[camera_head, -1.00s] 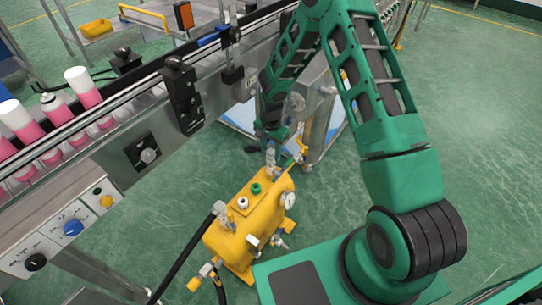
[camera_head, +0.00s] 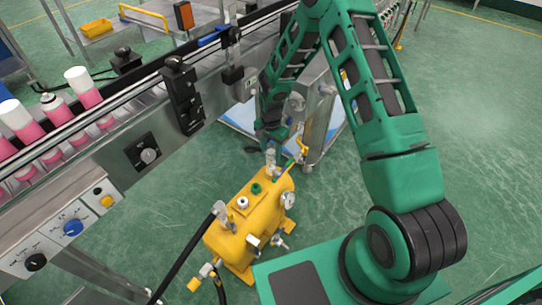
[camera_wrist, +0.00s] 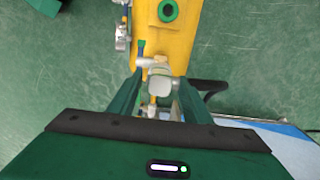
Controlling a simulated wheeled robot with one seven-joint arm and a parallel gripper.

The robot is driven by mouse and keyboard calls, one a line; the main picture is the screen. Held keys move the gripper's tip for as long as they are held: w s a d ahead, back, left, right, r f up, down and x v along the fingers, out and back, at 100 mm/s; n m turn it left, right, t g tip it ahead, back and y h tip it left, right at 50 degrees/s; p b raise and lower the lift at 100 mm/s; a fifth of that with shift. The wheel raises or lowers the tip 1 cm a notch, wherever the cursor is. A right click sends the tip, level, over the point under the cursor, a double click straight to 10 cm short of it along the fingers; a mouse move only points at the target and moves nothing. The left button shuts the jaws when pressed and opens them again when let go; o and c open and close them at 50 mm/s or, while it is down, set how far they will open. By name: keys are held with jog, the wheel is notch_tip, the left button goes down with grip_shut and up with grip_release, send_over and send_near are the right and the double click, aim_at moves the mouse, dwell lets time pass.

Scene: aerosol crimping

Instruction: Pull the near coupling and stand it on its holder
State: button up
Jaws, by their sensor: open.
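A yellow tank (camera_head: 243,226) stands on the green floor and carries several metal fittings. A metal coupling (camera_head: 270,158) sits at its far end, just under my gripper (camera_head: 271,148). In the wrist view the coupling (camera_wrist: 159,80) shows between my two fingers, and my gripper (camera_wrist: 156,88) is open around it. I cannot tell whether either finger touches it. Another coupling with a black hose (camera_head: 222,212) sits at the tank's near end. A green ring (camera_head: 256,188) and a white ring (camera_head: 242,203) are on the tank's top. I cannot tell which part is the holder.
A conveyor (camera_head: 110,120) with pink and white cans (camera_head: 83,87) runs along the left. A gauge (camera_head: 288,198) and valves stick out from the tank. A metal stand (camera_head: 322,120) is close behind my gripper. The floor at right is clear.

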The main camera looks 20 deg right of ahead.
aim_at(271, 151)
grip_shut()
jog(key=shift+r, duration=0.15)
jog(key=shift+r, duration=2.8)
